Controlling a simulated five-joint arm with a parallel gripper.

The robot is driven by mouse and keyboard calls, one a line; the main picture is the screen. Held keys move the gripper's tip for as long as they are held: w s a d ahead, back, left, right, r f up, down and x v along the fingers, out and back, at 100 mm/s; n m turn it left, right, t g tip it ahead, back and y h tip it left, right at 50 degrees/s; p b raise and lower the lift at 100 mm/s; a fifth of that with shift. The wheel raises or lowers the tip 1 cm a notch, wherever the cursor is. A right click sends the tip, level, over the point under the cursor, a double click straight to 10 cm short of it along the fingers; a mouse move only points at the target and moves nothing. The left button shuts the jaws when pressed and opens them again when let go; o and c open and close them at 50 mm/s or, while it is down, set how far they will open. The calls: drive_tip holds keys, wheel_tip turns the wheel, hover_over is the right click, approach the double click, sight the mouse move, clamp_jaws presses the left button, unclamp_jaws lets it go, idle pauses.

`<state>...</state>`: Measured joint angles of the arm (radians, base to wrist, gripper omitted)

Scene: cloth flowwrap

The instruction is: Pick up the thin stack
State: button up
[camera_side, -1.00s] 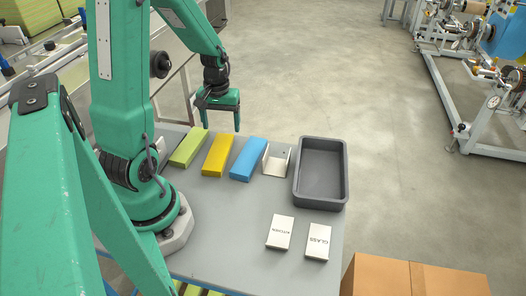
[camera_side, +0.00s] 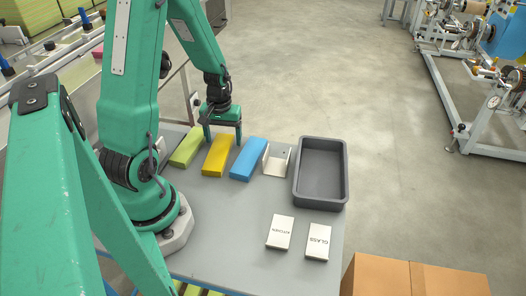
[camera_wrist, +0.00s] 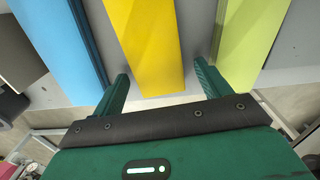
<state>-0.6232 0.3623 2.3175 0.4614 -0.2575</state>
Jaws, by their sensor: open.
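Three long cloth stacks lie side by side on the grey table: lime green (camera_side: 187,149), yellow (camera_side: 217,158) and blue (camera_side: 248,160). I cannot tell for sure which is the thin one. My gripper (camera_side: 222,136) is open and points down at the far end of the yellow stack. In the wrist view the yellow stack (camera_wrist: 148,45) runs between my open fingers (camera_wrist: 161,82). The blue stack (camera_wrist: 68,45) is left of them and the lime stack (camera_wrist: 253,38) right. Whether the fingers are level with the yellow stack's sides is unclear.
White cards marked KITCHEN (camera_side: 280,231) and GLASS (camera_side: 318,241) lie in front. The table's middle (camera_side: 230,220) is clear.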

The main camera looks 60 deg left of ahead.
idle(0.3)
drive_tip(key=c, duration=1)
drive_tip(key=shift+r, duration=0.25)
drive_tip(key=shift+c, duration=0.2)
drive_tip(key=shift+r, duration=1.8)
drive_tip(key=w+d+r, duration=0.1)
drive_tip(key=d+r, duration=0.6)
drive_tip(key=d, duration=0.4)
drive_tip(key=shift+d, duration=0.3)
